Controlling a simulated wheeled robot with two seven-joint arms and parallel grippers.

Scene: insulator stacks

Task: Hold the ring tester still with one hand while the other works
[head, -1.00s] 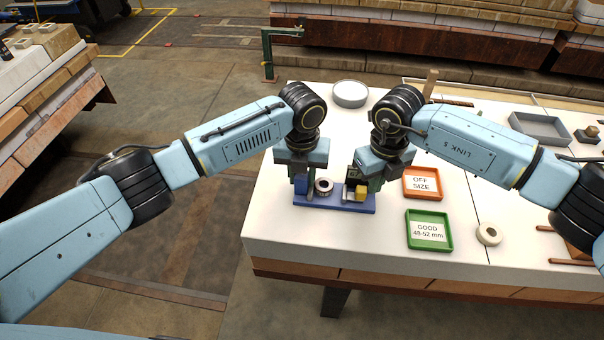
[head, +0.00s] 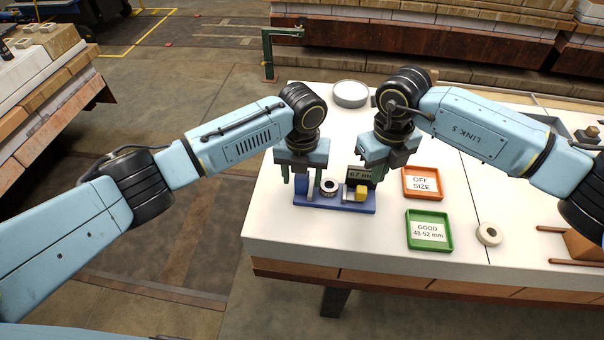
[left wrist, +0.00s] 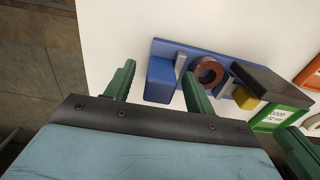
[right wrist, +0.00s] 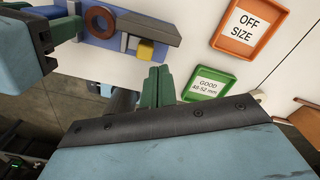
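The blue ring tester (head: 340,204) lies near the table's left edge, with a blue end block (left wrist: 160,80), a yellow block (head: 361,192) and a dark display that partly reads "67 m". A ring (head: 329,186) sits on it between the grey jaws; it looks brown in the left wrist view (left wrist: 206,72). My left gripper (left wrist: 160,85) is open, its fingers on either side of the end block, with a gap showing at one finger. My right gripper (right wrist: 158,80) has its fingers together and empty, beside the tester's display end.
An orange "OFF SIZE" tray (head: 438,196) and a green "GOOD 48-52 mm" tray (head: 447,246) lie right of the tester, both without rings. Another pale ring (head: 489,234) lies on the table farther right. A round grey dish (head: 351,94) stands at the back.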

